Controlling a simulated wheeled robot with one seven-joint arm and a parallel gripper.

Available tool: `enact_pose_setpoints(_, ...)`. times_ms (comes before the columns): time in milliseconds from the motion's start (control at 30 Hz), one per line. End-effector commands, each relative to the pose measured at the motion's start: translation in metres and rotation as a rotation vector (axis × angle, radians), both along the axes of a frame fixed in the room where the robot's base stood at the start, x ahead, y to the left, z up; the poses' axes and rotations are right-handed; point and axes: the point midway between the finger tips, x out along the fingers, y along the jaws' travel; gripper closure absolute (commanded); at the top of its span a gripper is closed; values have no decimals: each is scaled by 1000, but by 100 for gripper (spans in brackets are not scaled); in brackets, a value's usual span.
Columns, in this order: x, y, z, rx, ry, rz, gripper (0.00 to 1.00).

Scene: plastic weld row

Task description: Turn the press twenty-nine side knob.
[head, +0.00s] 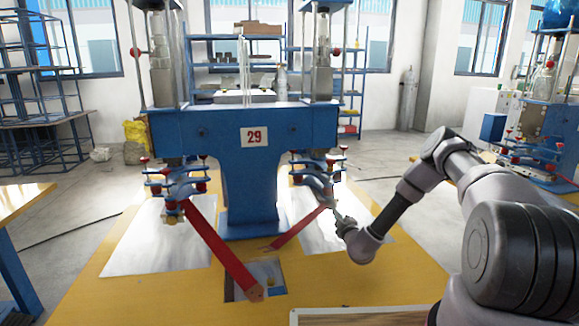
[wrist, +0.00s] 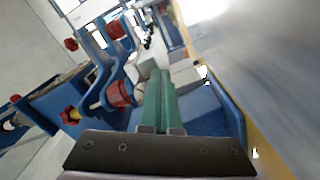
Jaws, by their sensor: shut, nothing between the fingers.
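Press twenty-nine (head: 215,128) is a blue machine with a "29" sign (head: 254,137) on its front. Its clamp parts carry several small red knobs (head: 343,149); I cannot tell for sure which one is the side knob. In the wrist view a large red knob (wrist: 119,93) sits on a blue bracket, just left of my fingers. My gripper (head: 335,210) is at the right-hand clamp, below and beside it. In the wrist view my green fingers (wrist: 157,72) are together, with nothing visible between them. Whether they touch the clamp is unclear.
A yellow table (head: 130,290) with metal plates (head: 160,240) lies under the press. Red bars (head: 222,250) slope down from both clamps. Another blue press (head: 550,125) stands at the right. The floor behind my arm shows a gas cylinder (head: 407,98) by the wall.

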Motion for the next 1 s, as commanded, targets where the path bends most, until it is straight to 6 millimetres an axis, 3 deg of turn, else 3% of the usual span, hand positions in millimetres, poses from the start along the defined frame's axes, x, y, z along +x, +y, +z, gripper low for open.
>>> enact_pose_setpoints(1000,2,-9,16,0,-2,2,100)
